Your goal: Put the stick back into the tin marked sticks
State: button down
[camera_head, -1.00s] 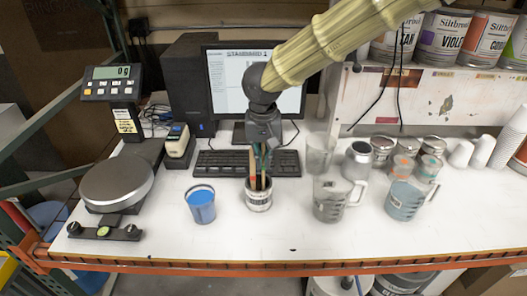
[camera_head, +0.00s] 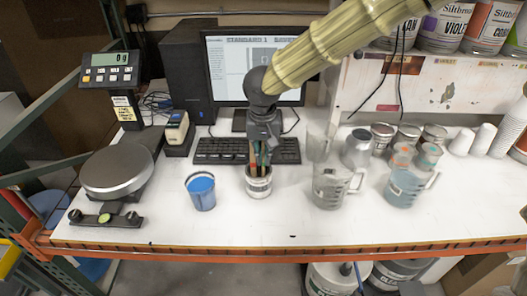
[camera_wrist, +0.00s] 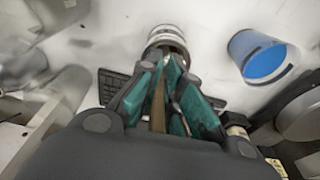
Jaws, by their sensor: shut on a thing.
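The tin (camera_head: 259,187) is a small pale can with dark marking on the white bench, in front of the keyboard. It also shows in the wrist view (camera_wrist: 167,35). Several sticks show at its mouth in the head view. My gripper (camera_head: 260,152) points down right above the tin. In the wrist view my gripper (camera_wrist: 170,88) has its green-padded fingers closed around a thin brown stick (camera_wrist: 158,112), which points toward the tin. The fingers hide part of the tin's mouth, so I cannot tell how deep the stick's lower end is.
A cup of blue paint (camera_head: 200,192) stands left of the tin. Clear jugs (camera_head: 332,188) stand to the right. The keyboard (camera_head: 222,151) and monitor (camera_head: 222,75) are behind, and a scale (camera_head: 117,170) is at the left. The bench front (camera_head: 270,230) is clear.

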jog(key=c, duration=1.5)
grip_release()
jog(key=shift+r, duration=0.1)
jog(key=r, duration=0.4)
jog(key=s+r, duration=0.1)
jog(key=r, duration=0.6)
jog(key=shift+s+r, duration=0.35)
